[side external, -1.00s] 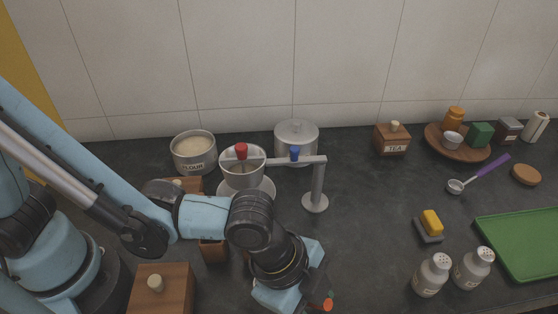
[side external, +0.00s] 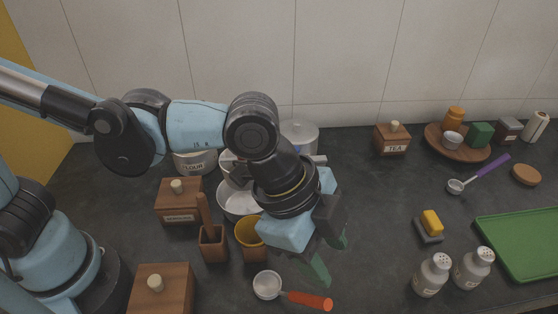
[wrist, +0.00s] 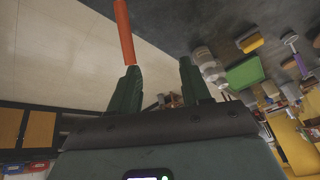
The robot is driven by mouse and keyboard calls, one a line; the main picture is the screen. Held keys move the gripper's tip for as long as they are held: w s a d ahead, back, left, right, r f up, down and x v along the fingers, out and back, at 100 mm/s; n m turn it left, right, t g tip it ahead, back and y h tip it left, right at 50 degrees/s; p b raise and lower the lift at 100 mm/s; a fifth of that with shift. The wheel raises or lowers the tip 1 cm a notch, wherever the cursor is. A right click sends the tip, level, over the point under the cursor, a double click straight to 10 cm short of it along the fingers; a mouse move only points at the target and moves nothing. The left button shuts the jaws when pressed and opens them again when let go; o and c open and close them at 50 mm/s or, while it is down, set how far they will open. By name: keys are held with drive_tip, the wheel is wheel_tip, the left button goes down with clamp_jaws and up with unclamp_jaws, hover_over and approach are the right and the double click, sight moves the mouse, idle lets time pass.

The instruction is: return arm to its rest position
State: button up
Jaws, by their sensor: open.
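My gripper (side external: 328,257) is at the lower middle of the side view, with its two dark green fingers spread apart and nothing seen between them. The fingers also show apart in the wrist view (wrist: 160,82). A metal scoop (side external: 267,285) with an orange handle (side external: 308,299) is in front of and below the gripper. An orange bar (wrist: 124,32), likely that handle, reaches toward the left finger in the wrist view; I cannot tell whether they touch. My wrist hides much of the pot (side external: 236,203) and the stand behind it.
A yellow cup (side external: 249,246), a wooden holder (side external: 212,243) and wooden boxes (side external: 178,203) stand left of my gripper. Two shakers (side external: 432,275), a sponge (side external: 431,222) and a green tray (side external: 525,240) lie right. Bare counter lies between gripper and shakers.

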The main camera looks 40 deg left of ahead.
drive_tip(key=w+a+r+n+t+h, duration=0.1)
drive_tip(key=w+a+r+n, duration=0.1)
drive_tip(key=w+a+r, duration=0.6)
drive_tip(key=shift+w+a+r, duration=0.25)
drive_tip(key=shift+w+r, duration=0.65)
drive_tip(key=shift+w, duration=0.05)
